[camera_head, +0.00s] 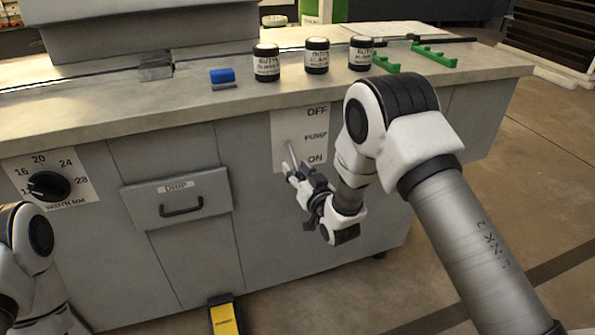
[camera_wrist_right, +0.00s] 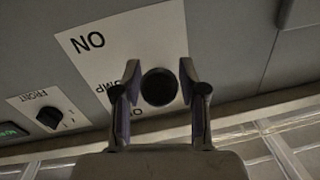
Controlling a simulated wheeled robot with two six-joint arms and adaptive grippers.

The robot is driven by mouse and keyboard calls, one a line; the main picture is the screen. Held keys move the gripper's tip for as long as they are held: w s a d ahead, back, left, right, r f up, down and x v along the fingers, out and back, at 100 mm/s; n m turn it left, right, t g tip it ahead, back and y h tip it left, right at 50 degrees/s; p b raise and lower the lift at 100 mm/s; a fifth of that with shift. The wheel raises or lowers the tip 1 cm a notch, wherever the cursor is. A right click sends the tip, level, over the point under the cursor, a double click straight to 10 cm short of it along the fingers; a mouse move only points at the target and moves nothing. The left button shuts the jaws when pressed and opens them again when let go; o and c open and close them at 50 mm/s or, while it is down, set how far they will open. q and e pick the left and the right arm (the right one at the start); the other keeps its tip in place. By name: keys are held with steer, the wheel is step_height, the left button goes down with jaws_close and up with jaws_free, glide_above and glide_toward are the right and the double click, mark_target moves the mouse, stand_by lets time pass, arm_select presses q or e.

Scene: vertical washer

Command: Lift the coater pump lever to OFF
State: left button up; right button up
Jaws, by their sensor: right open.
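The pump panel (camera_head: 288,124) is a pale plate on the cabinet front, marked OFF at the top, PUMP in the middle and ON at the bottom. A thin grey lever (camera_head: 291,153) on it points down beside ON. My right gripper (camera_head: 291,172) is at the lever's lower end, its fingers open. In the right wrist view the panel (camera_wrist_right: 120,38) appears turned over, and a round black knob (camera_wrist_right: 160,87) shows between the open fingertips (camera_wrist_right: 160,75); contact cannot be told. My left arm enters at the left edge, but its gripper is out of view.
Left of the panel are the DRIP drawer (camera_head: 178,199) and the WIDTH MM dial (camera_head: 48,186). A yellow pedal (camera_head: 224,319) is at the floor. Dark jars (camera_head: 266,64), a blue block (camera_head: 222,76) and green brackets (camera_head: 433,54) stand on the counter. Floor is free at right.

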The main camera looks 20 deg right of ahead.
mark_target(298, 170)
jaws_close()
steer(key=shift+f, duration=0.15)
steer(key=r+g+p, duration=0.2)
steer(key=p, duration=0.3)
steer(key=r+g+p, duration=0.2)
steer(key=g+p, duration=0.1)
steer(key=p, duration=0.3)
steer(key=s+r+g+h+p, duration=0.1)
steer(key=r+g+p, duration=0.1)
steer(key=p, duration=0.4)
steer(key=shift+r+m+g, duration=0.2)
steer(key=shift+m+g, duration=0.1)
steer(key=shift+g, duration=0.1)
steer(key=shift+w+r+p, duration=0.25)
steer(key=shift+r+p, duration=0.2)
steer(key=shift+p, duration=0.1)
steer(key=shift+w+r+p, duration=0.35)
steer(key=shift+r+p, duration=0.05)
steer(key=shift+r, duration=0.3)
steer(key=shift+w+r, duration=0.1)
steer(key=shift+r, duration=0.05)
